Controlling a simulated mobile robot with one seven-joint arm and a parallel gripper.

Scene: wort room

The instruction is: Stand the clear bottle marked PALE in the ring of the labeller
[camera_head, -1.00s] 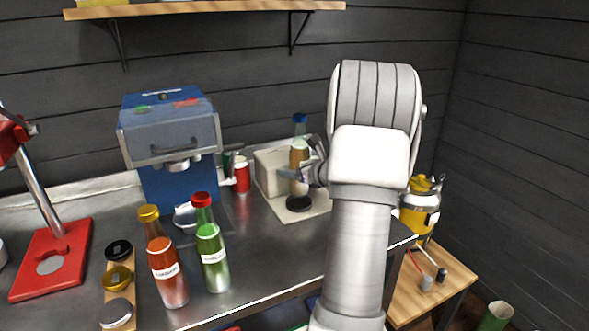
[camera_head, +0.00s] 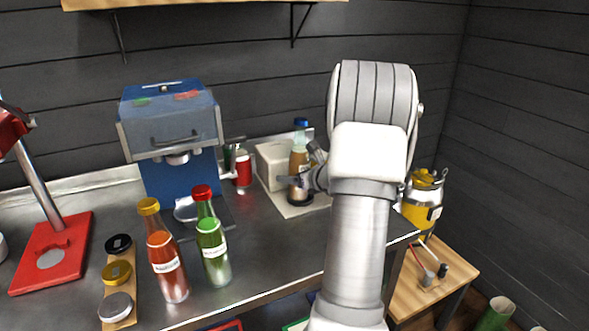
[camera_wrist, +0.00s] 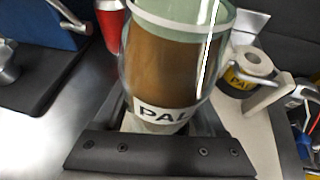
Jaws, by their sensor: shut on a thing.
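The clear bottle marked PALE (camera_head: 299,163) has a blue cap and brown contents. It stands upright at the dark ring (camera_head: 300,201) of the labeller (camera_head: 273,165), a pale block on a pale base plate. Its lower end meets the ring in the head view; I cannot tell whether it rests on the bottom. My gripper (camera_head: 301,182) is shut around the bottle's lower body, partly hidden by my arm. In the wrist view the bottle (camera_wrist: 170,65) fills the middle between my gripper's fingers (camera_wrist: 165,128), its PALE label partly covered. The ring is hidden there.
An orange-red bottle (camera_head: 167,265) and a green bottle (camera_head: 213,250) stand at the counter's front. A yellow-banded canister (camera_head: 421,205) stands to the right. The counter's middle is clear.

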